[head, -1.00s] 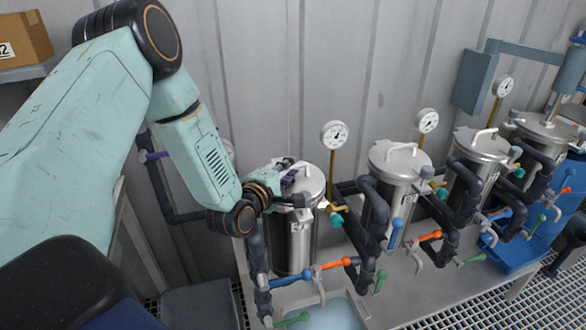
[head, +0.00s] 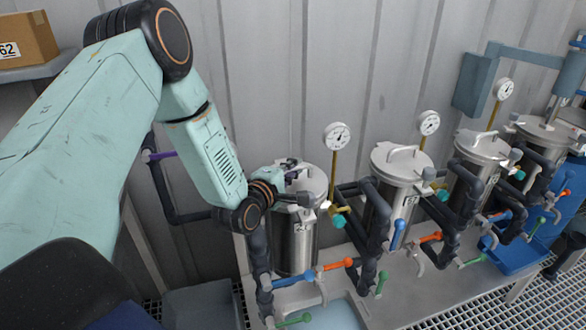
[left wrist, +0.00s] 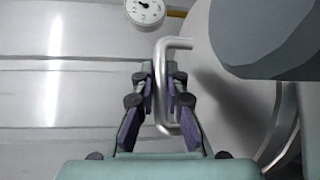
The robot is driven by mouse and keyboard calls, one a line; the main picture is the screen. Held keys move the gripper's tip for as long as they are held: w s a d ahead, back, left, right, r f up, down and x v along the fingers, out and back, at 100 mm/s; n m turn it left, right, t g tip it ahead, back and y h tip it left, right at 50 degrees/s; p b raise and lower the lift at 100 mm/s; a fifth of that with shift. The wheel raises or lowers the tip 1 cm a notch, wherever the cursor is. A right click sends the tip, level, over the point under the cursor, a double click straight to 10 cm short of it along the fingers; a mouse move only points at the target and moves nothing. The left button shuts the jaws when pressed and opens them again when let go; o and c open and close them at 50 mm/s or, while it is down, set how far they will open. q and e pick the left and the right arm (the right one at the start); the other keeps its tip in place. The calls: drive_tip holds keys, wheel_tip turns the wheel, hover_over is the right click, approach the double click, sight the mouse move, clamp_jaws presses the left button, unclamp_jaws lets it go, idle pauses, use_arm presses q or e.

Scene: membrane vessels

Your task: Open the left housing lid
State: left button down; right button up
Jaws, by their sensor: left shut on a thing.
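The left housing (head: 297,245) is an upright steel cylinder at the left end of the row in the head view. Its round lid (head: 316,184) sits on top and looks level, partly hidden by my left gripper (head: 290,168). In the left wrist view, my left gripper (left wrist: 161,88) is shut on the bent metal lid handle (left wrist: 177,43), which passes between its purple-padded fingers. The lid (left wrist: 225,100) fills the right of that view. The head view does not show clearly whether the lid is raised off its rim. My right gripper is not in view.
Several similar lidded housings (head: 400,165) stand to the right. A pressure gauge (head: 337,136) on a brass stem rises beside the left housing. Dark pipes with coloured valve levers (head: 397,234) crowd the front. A corrugated wall (head: 270,70) stands close behind.

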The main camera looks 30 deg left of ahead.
use_arm(q)
drive_tip(key=shift+w+a+r+p, duration=0.1)
drive_tip(key=shift+a+r+p, duration=0.05)
drive_tip(key=shift+r+p, duration=0.15)
idle(0.4)
